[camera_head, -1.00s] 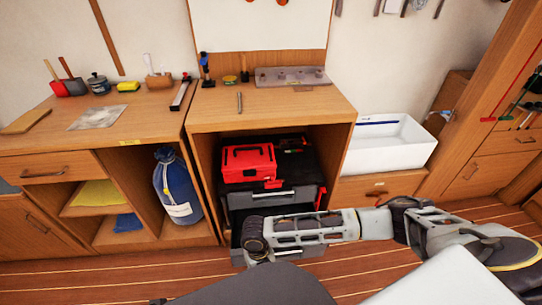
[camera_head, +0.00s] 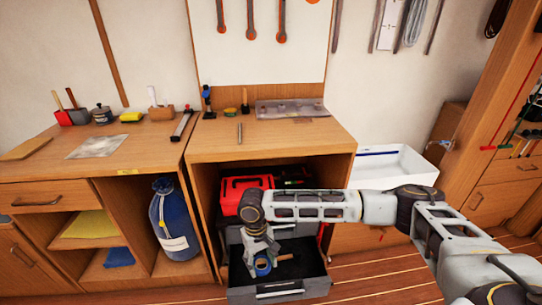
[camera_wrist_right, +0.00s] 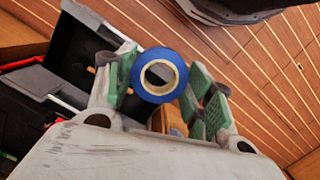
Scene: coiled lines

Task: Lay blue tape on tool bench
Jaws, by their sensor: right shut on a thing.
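The roll of blue tape (camera_wrist_right: 137,75) is between the green-padded fingers of my right gripper (camera_wrist_right: 162,92) in the right wrist view. The gripper is shut on it. In the head view the right gripper (camera_head: 262,256) points down over an open grey drawer, with the blue tape (camera_head: 263,267) at its tips. I cannot tell if the tape touches the drawer floor. The tool bench (camera_head: 280,137) is the wooden top above the drawer unit. A metal rod, a grey plate and small tools lie on it. My left gripper is not in view.
The open drawer (camera_head: 318,285) juts out below the bench. A red toolbox (camera_head: 238,190) sits in the bench's cubby behind my arm. A white sink (camera_head: 393,168) is to the right and a blue bag (camera_head: 173,222) to the left. The bench top's front middle is clear.

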